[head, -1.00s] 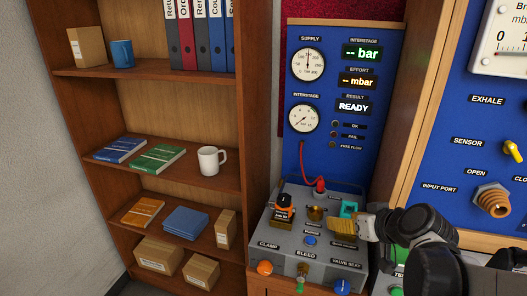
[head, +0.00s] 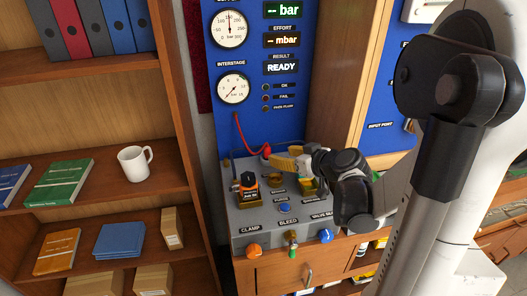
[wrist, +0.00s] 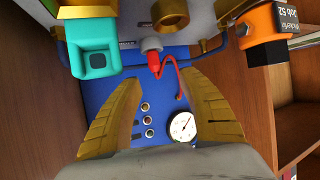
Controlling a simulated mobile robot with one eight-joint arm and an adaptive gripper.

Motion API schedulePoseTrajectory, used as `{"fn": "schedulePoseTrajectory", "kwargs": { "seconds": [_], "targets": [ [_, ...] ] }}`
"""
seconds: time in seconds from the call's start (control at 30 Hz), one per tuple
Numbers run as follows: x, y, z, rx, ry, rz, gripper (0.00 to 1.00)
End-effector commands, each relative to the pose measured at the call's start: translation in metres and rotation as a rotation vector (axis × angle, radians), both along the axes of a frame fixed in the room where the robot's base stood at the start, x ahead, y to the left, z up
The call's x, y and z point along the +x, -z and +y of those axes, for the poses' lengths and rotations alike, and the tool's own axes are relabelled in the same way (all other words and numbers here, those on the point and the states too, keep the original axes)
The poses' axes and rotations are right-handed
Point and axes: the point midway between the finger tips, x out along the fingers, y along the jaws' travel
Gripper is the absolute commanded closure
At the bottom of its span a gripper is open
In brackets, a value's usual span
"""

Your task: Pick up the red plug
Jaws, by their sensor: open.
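The red plug (head: 266,150) is at the back of the grey bench unit, with a red cable rising from it. In the wrist view the red plug (wrist: 154,60) sits at a round grey socket (wrist: 152,45), its cable curving to the right. My gripper (head: 287,160) has yellow fingers and is just right of the plug in the head view. In the wrist view my gripper (wrist: 161,85) is open and empty. The plug lies between the lines of the fingers, just beyond their tips. Whether they touch it cannot be told.
A teal block (wrist: 95,60) is left of the plug and a brass ring (wrist: 170,14) is close to its right in the wrist view. An orange and black part (head: 248,183) stands on the grey unit (head: 245,222). The blue gauge panel (head: 236,52) rises behind.

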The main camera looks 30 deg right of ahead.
Motion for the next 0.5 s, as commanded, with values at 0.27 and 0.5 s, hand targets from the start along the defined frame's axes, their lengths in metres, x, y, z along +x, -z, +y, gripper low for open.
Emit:
{"fn": "schedulePoseTrajectory", "kwargs": {
  "seconds": [0.27,0.5],
  "targets": [
    [0.014,0.009,0.002,0.0,-0.002,0.002,0.52],
    [0.048,0.025,0.005,0.0,-0.002,0.002,0.52]
  ]
}}
